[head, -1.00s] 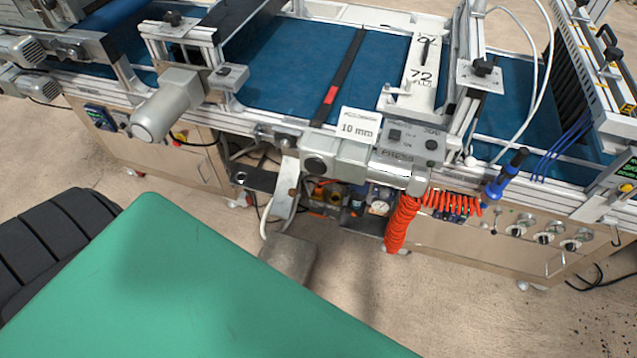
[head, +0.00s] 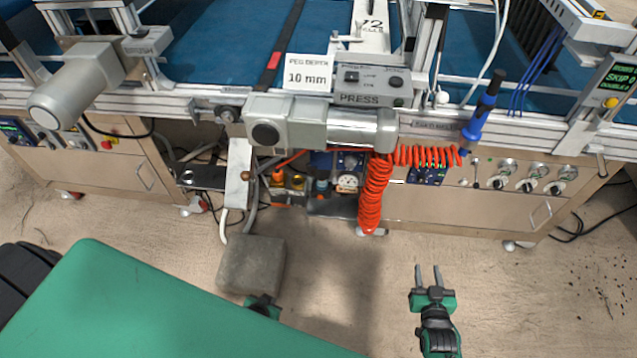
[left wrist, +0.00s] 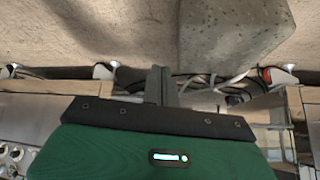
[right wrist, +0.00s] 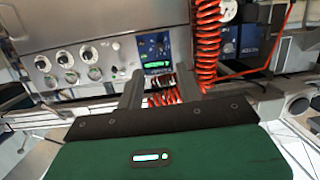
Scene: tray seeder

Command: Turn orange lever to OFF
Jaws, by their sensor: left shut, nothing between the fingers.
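Below the machine's middle opening sits an air-supply cluster with several small orange parts (head: 279,179) and a round gauge (head: 347,182). I cannot tell which orange part is the lever, or how it is turned. My left gripper (head: 263,302) is low, in front of the grey block and partly hidden by my green body; its fingers show shut and empty in the left wrist view (left wrist: 160,85). My right gripper (head: 428,273) is open and empty, in front of the right cabinet and low over the floor; its spread fingers show in the right wrist view (right wrist: 160,88).
A grey stone block (head: 252,265) stands on the floor below the opening. A red coiled hose (head: 372,195) hangs right of the cluster. A slanted metal bracket (head: 238,175) stands to its left. Cabinets (head: 460,205) flank the opening. Floor (head: 340,290) between the grippers is clear.

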